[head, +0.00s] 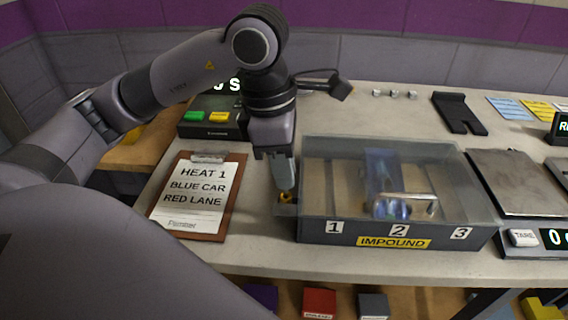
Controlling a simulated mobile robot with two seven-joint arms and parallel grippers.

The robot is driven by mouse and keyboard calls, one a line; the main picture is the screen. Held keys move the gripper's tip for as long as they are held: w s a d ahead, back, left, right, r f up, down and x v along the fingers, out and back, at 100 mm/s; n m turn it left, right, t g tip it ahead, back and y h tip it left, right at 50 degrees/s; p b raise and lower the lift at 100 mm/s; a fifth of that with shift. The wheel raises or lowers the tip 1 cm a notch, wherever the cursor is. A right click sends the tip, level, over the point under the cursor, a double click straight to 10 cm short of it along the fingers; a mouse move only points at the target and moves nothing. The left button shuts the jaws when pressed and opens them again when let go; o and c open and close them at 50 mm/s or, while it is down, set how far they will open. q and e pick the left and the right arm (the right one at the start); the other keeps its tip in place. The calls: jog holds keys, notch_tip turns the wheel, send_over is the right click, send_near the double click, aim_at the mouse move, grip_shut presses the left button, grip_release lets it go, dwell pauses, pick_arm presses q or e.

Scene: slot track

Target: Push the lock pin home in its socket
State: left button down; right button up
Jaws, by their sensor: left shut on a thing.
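My left gripper (286,188) points straight down at the left end of the grey impound box (400,229). My right gripper is out of view.
The box has a clear lid, lanes marked 1, 2 and 3, and a blue car (380,209) behind 2. A metal handle (408,196) shows over it. A clipboard (198,196) lies left of my gripper. A scale (515,180) stands right.

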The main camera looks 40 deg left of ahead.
pick_arm(q)
jog(key=shift+f+b, duration=0.95)
jog(key=shift+f, duration=0.2)
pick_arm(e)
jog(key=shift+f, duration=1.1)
pick_arm(q)
jog(key=c, duration=1)
grip_release()
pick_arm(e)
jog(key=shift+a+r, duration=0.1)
pick_arm(q)
jog(key=shift+r, duration=0.65)
jog(key=r, duration=0.4)
jog(key=a+r, duration=0.1)
jog(key=shift+s+r, duration=0.3)
jog(key=shift+r, duration=0.1)
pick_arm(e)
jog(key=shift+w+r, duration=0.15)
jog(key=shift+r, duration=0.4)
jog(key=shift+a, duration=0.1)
